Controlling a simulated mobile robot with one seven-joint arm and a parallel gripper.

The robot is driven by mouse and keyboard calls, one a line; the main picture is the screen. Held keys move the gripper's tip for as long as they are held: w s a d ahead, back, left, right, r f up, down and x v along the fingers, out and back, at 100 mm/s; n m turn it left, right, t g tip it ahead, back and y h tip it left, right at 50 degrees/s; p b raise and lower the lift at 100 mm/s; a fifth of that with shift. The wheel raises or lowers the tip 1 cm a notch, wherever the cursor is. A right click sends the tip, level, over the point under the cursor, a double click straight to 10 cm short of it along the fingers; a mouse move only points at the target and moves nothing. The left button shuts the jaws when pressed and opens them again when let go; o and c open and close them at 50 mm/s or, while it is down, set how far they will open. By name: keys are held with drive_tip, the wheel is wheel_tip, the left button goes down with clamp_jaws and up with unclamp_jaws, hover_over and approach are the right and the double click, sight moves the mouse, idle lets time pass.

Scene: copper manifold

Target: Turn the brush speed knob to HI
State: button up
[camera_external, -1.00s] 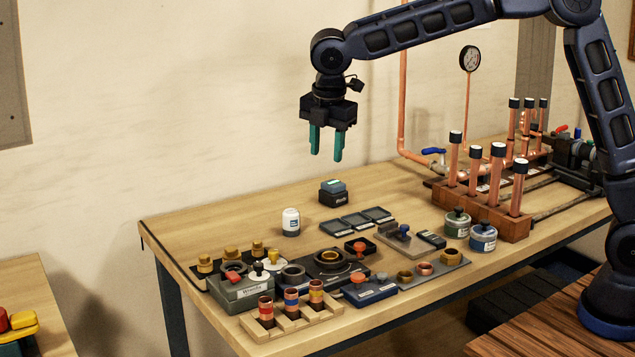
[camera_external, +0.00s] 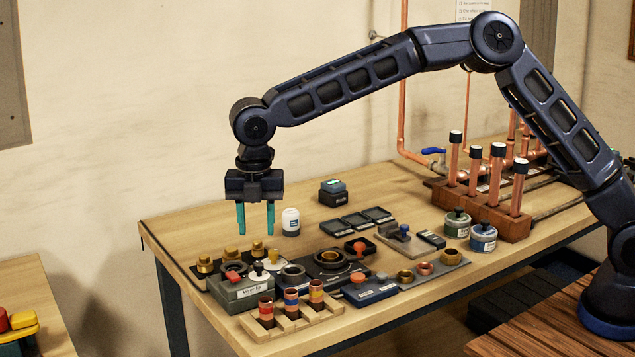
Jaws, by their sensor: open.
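My gripper (camera_external: 255,232) points straight down with its two green fingers apart and nothing between them. It hangs above the left part of the workbench, over the far side of a grey box (camera_external: 240,291) with a white label. The box carries a red switch-like part (camera_external: 233,277) and a small white knob-like part (camera_external: 258,268) on its top. Which part is the brush speed knob, and any HI mark, are too small to tell. The fingers appear apart from everything below.
Brass fittings (camera_external: 205,264) stand behind the box, and a wooden rack of banded copper pieces (camera_external: 292,318) in front. A dark plate with a ring (camera_external: 331,259) lies to the right. A white bottle (camera_external: 291,223) stands close right of the fingers. Upright copper pipes (camera_external: 475,168) stand farther right.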

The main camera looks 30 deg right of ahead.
sight(258, 263)
wheel_tip(258, 263, down, 8)
drive_tip(key=shift+f, duration=0.1)
idle(0.4)
clamp_jaws()
